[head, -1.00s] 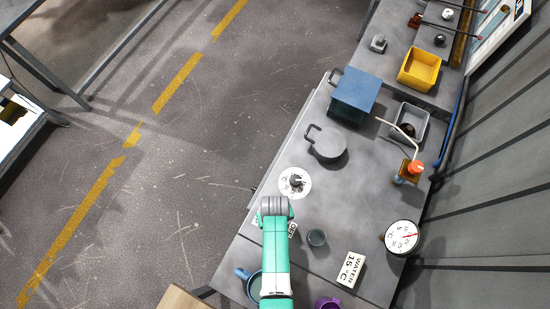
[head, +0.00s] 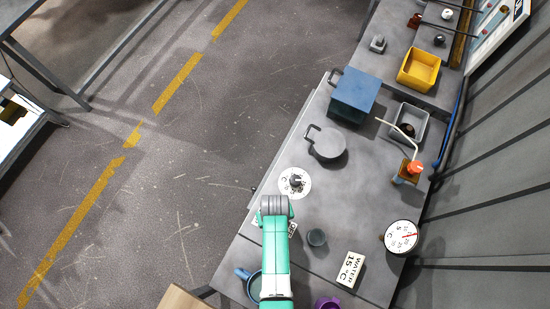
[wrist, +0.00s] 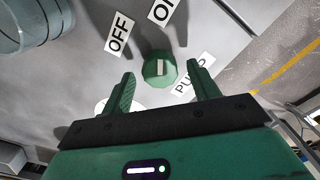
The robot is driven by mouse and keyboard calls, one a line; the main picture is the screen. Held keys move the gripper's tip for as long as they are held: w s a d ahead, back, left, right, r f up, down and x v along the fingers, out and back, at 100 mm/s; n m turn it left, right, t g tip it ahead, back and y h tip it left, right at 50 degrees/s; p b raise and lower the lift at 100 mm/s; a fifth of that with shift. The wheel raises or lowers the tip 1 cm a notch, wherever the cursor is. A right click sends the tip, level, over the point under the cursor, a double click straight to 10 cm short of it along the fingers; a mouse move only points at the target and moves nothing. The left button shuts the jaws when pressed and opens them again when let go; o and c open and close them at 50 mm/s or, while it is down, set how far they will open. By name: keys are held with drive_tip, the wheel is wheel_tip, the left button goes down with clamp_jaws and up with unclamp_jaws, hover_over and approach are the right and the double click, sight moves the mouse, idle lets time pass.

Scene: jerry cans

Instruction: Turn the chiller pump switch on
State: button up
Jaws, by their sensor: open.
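The pump switch is a green round knob (wrist: 159,69) with a pale bar across its top, seen in the wrist view. An OFF label (wrist: 118,33) is on its upper left, a partly cut-off ON label (wrist: 163,11) above it, and a partly covered PUMP label (wrist: 190,82) on its right. My gripper (wrist: 161,73) is open, with the knob between its two green fingertips in the picture. I see a gap on each side; how far down the fingers reach is hard to tell. In the head view my arm hides the knob.
A grey cup (head: 317,238) stands close by; a cylindrical vessel (wrist: 30,25) is near in the wrist view. A white dial (head: 294,182), a WATER 15 °C sign (head: 350,270), a gauge (head: 401,236), a blue mug (head: 250,284) and a purple cup (head: 327,303) are around.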

wheel_tip(320, 180, up, 6)
drive_tip(key=shift+r+p, duration=0.25)
drive_tip(key=shift+p, duration=0.15)
drive_tip(key=w+r+t+p, duration=0.1)
drive_tip(key=w+r+t, duration=0.6)
drive_tip(key=w+r, duration=1.1)
drive_tip(key=w+r+m+t+p, duration=0.1)
drive_tip(key=w+r+t, duration=0.15)
drive_tip(key=r, duration=0.95)
drive_tip(key=w+r+t, duration=0.2)
drive_tip(key=r+t, duration=0.1)
drive_tip(key=r, duration=0.9)
wheel_tip(320, 180, up, 16)
drive_tip(key=s+m+t, duration=0.1)
drive_tip(key=s+t, duration=0.1)
drive_tip(key=t, duration=0.2)
drive_tip(key=s+r+t+p, duration=0.1)
drive_tip(key=s+r+t, duration=0.3)
drive_tip(key=r, duration=0.9)
drive_tip(key=s+r+m+t+p, duration=0.1)
drive_tip(key=s+r+t, duration=0.3)
drive_tip(key=s+r, duration=0.6)
wheel_tip(320, 180, up, 3)
drive_tip(key=shift+s+a+r, duration=0.1)
drive_tip(key=shift+s+a, duration=0.25)
drive_tip(key=shift+s, duration=0.05)
